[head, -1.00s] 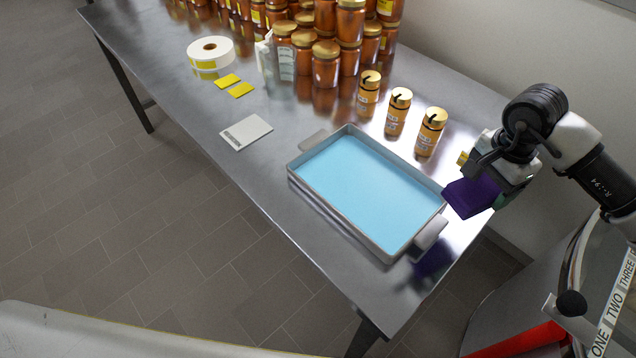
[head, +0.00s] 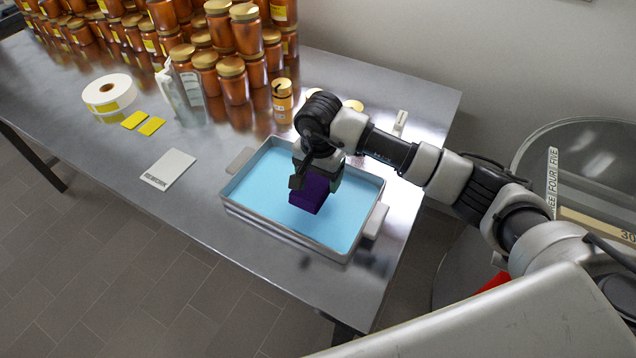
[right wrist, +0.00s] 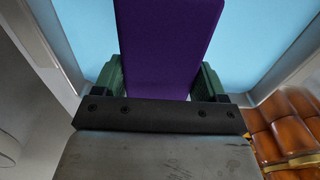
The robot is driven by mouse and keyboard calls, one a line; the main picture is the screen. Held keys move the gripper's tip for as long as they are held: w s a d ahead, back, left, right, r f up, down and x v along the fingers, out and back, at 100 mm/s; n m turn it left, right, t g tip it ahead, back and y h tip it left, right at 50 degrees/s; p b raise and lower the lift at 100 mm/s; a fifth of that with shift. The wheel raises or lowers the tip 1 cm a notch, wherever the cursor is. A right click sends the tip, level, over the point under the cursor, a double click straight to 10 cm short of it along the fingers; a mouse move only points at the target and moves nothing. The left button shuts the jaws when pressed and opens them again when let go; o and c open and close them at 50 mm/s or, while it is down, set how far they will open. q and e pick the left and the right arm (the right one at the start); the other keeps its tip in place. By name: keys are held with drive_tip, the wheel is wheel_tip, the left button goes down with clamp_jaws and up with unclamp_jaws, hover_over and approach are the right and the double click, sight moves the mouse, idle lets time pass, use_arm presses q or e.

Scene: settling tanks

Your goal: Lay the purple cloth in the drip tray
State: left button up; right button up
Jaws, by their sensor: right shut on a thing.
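The purple cloth (head: 310,192) is a folded block held in my right gripper (head: 313,180), over the middle of the drip tray. In the right wrist view the cloth (right wrist: 168,45) shows between the two green finger pads, with the tray's blue inside behind it. The drip tray (head: 290,241) is a shallow metal tray with a light blue floor and a handle at each end. I cannot tell whether the cloth touches the tray floor. My left gripper is not in view.
Stacked amber jars (head: 233,80) stand at the back of the metal table (head: 130,215). A small gold-lidded jar (head: 282,98) stands behind the tray; others are partly hidden by my arm.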

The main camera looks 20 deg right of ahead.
sight(319, 184)
wheel_tip(319, 184, down, 4)
drive_tip(key=shift+r+p, duration=0.1)
drive_tip(key=shift+p, duration=0.55)
drive_tip(key=shift+f, duration=0.3)
drive_tip(key=o, duration=0.9)
drive_tip(key=shift+r, duration=0.3)
drive_tip(key=shift+w+r, duration=0.1)
drive_tip(key=shift+r, duration=0.2)
wheel_tip(319, 184, up, 11)
drive_tip(key=b, duration=0.3)
drive_tip(key=shift+r, duration=0.1)
